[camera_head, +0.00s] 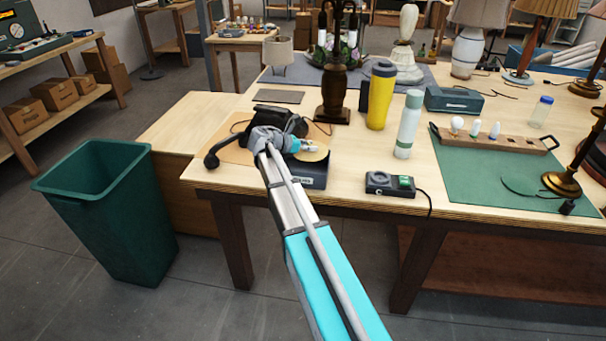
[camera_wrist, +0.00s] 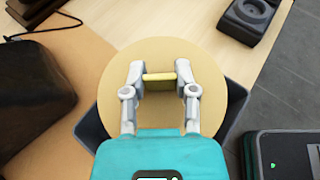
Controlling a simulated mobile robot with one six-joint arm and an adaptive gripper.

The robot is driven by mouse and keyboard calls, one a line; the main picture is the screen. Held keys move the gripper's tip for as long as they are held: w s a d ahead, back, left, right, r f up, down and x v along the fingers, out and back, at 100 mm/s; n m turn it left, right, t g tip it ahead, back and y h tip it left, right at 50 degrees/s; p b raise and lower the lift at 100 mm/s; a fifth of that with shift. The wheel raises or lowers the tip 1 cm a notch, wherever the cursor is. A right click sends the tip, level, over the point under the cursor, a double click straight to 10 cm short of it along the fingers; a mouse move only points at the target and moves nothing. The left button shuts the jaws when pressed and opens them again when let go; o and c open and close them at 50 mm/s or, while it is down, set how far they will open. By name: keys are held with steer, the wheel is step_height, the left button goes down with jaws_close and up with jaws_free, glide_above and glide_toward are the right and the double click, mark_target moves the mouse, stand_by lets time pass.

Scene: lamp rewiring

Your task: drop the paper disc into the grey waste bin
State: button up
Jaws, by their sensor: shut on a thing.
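The paper disc (camera_head: 316,155) is round and tan, with a narrow raised yellowish bar across its middle in the wrist view (camera_wrist: 120,88). My gripper (camera_wrist: 160,77) is shut on that bar, one finger at each end. In the head view my gripper (camera_head: 308,146) and the disc are over a dark low box (camera_head: 312,178) near the table's front left edge. I cannot tell whether the disc touches the box. A bin (camera_head: 112,215), dark green rather than grey, stands on the floor left of the table. Its top is open and its bottom is hidden.
A black device with a handset-like end (camera_head: 215,158) stands left of my gripper. A brown lamp base (camera_head: 334,95), yellow tumbler (camera_head: 380,95) and pale bottle (camera_head: 408,125) stand behind and to the right. A small control box (camera_head: 390,184) lies right. A wooden cabinet (camera_head: 180,130) flanks the bin.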

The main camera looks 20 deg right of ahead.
steer(key=shift+f+b, duration=0.8)
steer(key=shift+f, duration=0.3)
steer(key=o, duration=0.8)
steer(key=shift+r, duration=0.15)
